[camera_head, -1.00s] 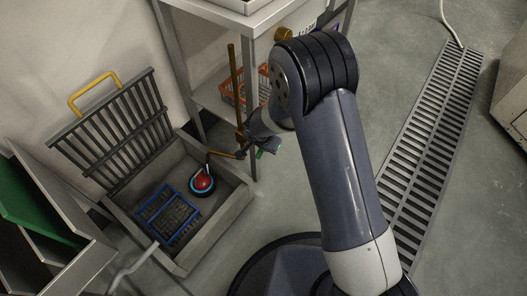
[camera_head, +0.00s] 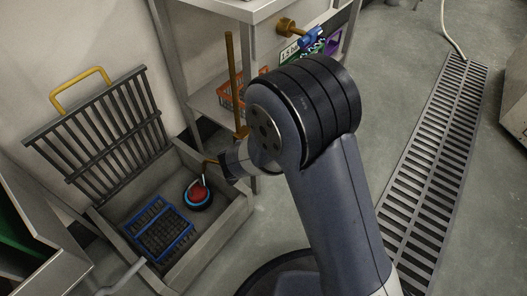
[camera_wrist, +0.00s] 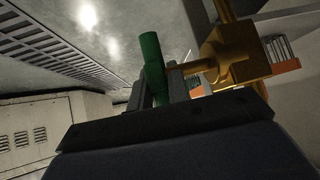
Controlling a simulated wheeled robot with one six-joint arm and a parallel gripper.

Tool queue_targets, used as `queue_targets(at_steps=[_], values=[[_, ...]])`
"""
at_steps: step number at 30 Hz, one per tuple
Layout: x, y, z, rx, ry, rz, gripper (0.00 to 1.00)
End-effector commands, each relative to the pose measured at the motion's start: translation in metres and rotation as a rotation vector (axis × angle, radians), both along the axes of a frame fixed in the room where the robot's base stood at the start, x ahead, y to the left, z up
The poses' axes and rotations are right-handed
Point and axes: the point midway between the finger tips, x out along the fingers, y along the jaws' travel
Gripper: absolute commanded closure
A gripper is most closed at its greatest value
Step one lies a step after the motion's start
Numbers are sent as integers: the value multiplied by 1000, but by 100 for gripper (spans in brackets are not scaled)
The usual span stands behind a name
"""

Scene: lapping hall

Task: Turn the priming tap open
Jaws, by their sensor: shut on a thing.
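In the wrist view the priming tap has a green handle (camera_wrist: 153,62) on a brass stem that runs to a brass body (camera_wrist: 236,56). My gripper (camera_wrist: 160,90) is shut on the green handle, one finger on each side. My arm hides the handle and fingertips there.
A low grey sink (camera_head: 227,222) holds a blue wire basket (camera_head: 160,228) and a round red-and-blue item (camera_head: 198,194). A raised grate (camera_head: 98,125) leans behind it.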

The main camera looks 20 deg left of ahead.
Motion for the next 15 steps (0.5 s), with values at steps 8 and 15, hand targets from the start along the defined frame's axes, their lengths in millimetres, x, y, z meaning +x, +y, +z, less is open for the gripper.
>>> queue_targets(at_steps=[8, 15], values=[[-2, 1, -1, -39, -89, 3, 100], [-2, 1, 0, -49, -118, 1, 100]])
